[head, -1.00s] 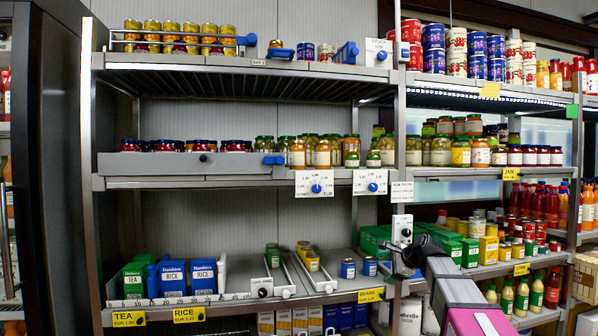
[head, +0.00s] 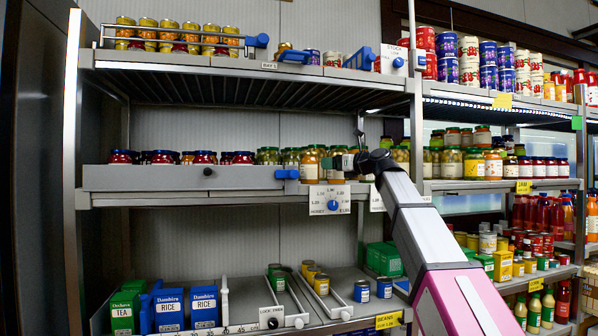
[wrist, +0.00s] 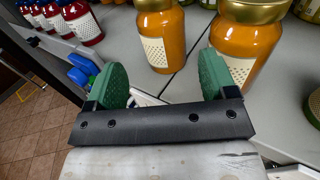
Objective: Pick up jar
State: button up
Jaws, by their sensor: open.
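In the wrist view an orange jar (wrist: 162,40) with a gold lid and a pale label stands on the grey shelf. It stands just beyond the gap between the green finger pads of my gripper (wrist: 160,82), which is open and empty. A second orange jar (wrist: 243,42) stands to its right, its lower left partly hidden by the right pad. In the head view my gripper (head: 335,163) is at the middle shelf's front edge, beside an orange jar (head: 309,165). My arm and gripper hide some jars there.
Red jars (wrist: 75,20) and a blue clip (wrist: 82,68) are at the left in the wrist view. A dark jar edge (wrist: 311,105) is close on the right. In the head view, price cards (head: 333,200) hang below the middle shelf (head: 150,180). The upper shelf (head: 230,63) is overhead.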

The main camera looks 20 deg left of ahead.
aim_at(317, 163)
jog(key=x, duration=0.5)
jog(key=shift+w+r, duration=0.1)
jog(key=shift+f+x, duration=0.15)
jog(key=shift+x, duration=1.3)
jog(key=shift+f+x, duration=0.15)
jog(key=shift+x, duration=1.35)
jog(key=c, duration=1)
jog(key=shift+r, duration=0.15)
